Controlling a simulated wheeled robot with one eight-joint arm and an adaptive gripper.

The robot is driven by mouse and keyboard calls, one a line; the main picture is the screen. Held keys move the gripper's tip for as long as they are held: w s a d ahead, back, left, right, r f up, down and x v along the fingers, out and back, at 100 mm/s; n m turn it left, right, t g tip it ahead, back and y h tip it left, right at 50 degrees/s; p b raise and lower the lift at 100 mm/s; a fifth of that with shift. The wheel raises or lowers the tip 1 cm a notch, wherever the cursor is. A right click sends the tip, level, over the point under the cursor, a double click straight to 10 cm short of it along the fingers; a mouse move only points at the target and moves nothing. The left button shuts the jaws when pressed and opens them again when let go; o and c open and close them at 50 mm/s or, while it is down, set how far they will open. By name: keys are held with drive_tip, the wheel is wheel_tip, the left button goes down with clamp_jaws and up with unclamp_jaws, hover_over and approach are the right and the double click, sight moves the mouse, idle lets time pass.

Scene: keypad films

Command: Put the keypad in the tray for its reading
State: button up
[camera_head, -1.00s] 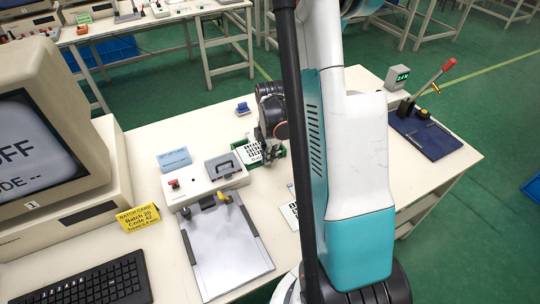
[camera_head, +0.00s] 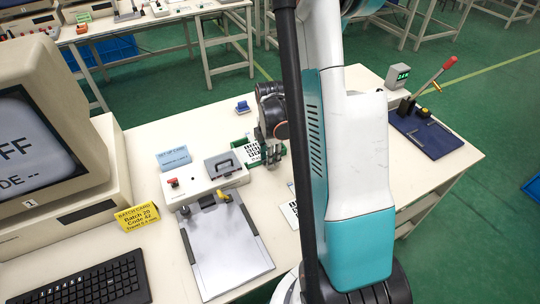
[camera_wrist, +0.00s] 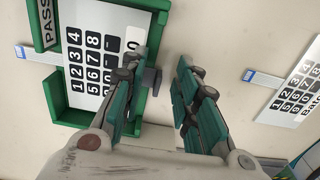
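A white keypad film (camera_wrist: 88,60) with black number keys lies inside a green tray (camera_wrist: 75,116) marked PASS, at the left of the wrist view. Its tail with a blue end sticks out over the tray's left side. The film also shows in the head view (camera_head: 251,152), partly hidden by my gripper. My gripper (camera_wrist: 160,85) is open, with a clear gap between its fingers. One finger overlaps the tray's right side and the film's edge in view; the other is over bare table. I cannot tell whether a finger touches the film.
A second keypad film (camera_wrist: 293,92) lies on the table at right. The head view shows a tester (camera_head: 205,184) with a metal plate (camera_head: 228,250), a yellow batch card (camera_head: 137,216), a monitor (camera_head: 35,145), a keyboard (camera_head: 90,282) and a lever press (camera_head: 428,130).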

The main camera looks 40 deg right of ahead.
wheel_tip(320, 180, up, 12)
idle(0.7)
idle(0.4)
